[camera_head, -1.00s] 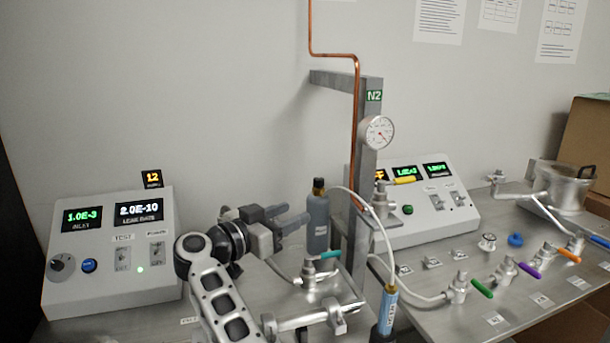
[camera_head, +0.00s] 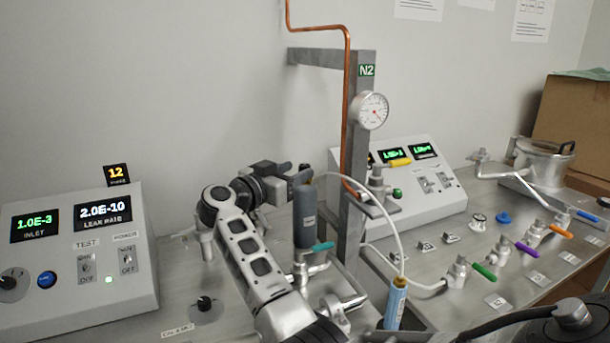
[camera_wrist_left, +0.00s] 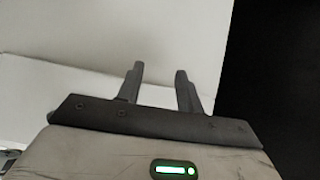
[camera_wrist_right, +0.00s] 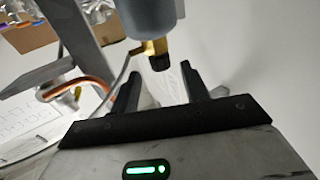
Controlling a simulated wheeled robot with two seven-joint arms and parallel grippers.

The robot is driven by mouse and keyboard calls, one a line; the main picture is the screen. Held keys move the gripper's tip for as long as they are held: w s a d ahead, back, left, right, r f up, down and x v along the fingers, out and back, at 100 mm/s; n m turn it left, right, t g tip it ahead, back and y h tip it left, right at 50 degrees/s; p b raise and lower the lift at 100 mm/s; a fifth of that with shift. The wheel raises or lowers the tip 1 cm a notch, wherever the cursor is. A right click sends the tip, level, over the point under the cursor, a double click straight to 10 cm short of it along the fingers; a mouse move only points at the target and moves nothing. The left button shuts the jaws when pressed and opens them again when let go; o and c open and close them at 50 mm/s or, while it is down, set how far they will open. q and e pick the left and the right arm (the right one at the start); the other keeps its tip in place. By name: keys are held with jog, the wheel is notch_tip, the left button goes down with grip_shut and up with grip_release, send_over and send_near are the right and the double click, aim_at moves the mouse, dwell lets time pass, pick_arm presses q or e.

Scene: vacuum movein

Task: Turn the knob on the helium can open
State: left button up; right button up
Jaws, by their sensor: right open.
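The grey can (camera_head: 306,222) stands upright on the bench, left of the metal post. In the right wrist view, which sees it upside down, the can (camera_wrist_right: 147,16) has a brass valve (camera_wrist_right: 150,47) with a black knob (camera_wrist_right: 160,63). My right gripper (camera_head: 304,170) is at the can's top. Its fingers (camera_wrist_right: 160,66) are apart, with the knob seen between the tips and a gap on each side; I see no contact. My left gripper (camera_wrist_left: 160,70) is open and empty before a pale wall; it is not visible in the head view.
A white hose (camera_head: 386,213) arcs from near the can's top to a light blue cylinder (camera_head: 396,306). The post (camera_head: 352,160) with a copper pipe is close on the right. A teal-handled valve (camera_head: 322,247) sits by the can's base. A leak-rate panel (camera_head: 140,255) is left.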

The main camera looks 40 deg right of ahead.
aim_at(305, 165)
jog(key=d, duration=0.1)
jog(key=d+b, duration=0.2)
jog(key=shift+w+d+f, duration=0.15)
jog(key=shift+w+d, duration=0.2)
jog(key=shift+d, duration=0.35)
jog(key=shift+c, duration=0.4)
jog(key=c, duration=0.9)
jog(key=shift+r+m+g+p, duration=0.35)
jog(key=shift+m+g+p, duration=0.25)
jog(key=shift+g+p, duration=0.35)
jog(key=shift+f+m+g+b, duration=0.4)
jog(key=shift+m+g, duration=0.2)
jog(key=shift+g, duration=0.35)
jog(key=shift+r+g, duration=0.1)
jog(key=shift+g, duration=0.2)
jog(key=shift+m, duration=0.3)
